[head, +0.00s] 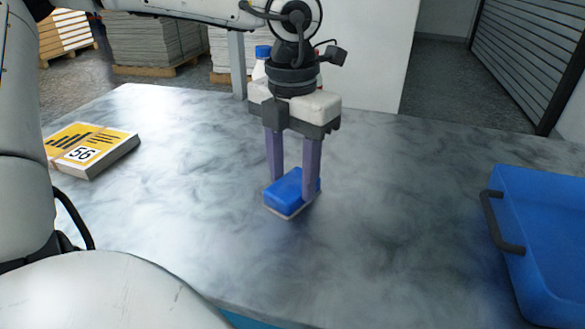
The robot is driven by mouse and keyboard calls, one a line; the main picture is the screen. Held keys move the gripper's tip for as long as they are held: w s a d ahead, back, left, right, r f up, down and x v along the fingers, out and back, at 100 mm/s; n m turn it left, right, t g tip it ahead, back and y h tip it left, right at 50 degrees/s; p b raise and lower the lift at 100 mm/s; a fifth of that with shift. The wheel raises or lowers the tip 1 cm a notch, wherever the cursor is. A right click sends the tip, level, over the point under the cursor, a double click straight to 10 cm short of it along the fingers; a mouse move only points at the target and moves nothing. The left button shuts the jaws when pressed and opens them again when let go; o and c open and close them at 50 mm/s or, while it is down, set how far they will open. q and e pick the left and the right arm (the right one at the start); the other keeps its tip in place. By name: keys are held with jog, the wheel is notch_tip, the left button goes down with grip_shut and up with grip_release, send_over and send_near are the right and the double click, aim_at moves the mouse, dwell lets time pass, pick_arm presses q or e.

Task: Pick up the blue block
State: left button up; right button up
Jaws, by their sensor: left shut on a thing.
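The blue block (286,194), with a pale bottom layer, is near the middle of the grey marbled table (400,220). My left gripper (293,188) points straight down over it. My right gripper is not in view.
A yellow and white pack marked 56 (92,149) lies at the table's left. A blue case with a dark handle (545,235) stands at the right edge. A blue-capped bottle (262,54) shows behind my gripper. The table between block and case is clear.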

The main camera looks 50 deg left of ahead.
pick_arm(q)
jog(key=shift+r, duration=0.1)
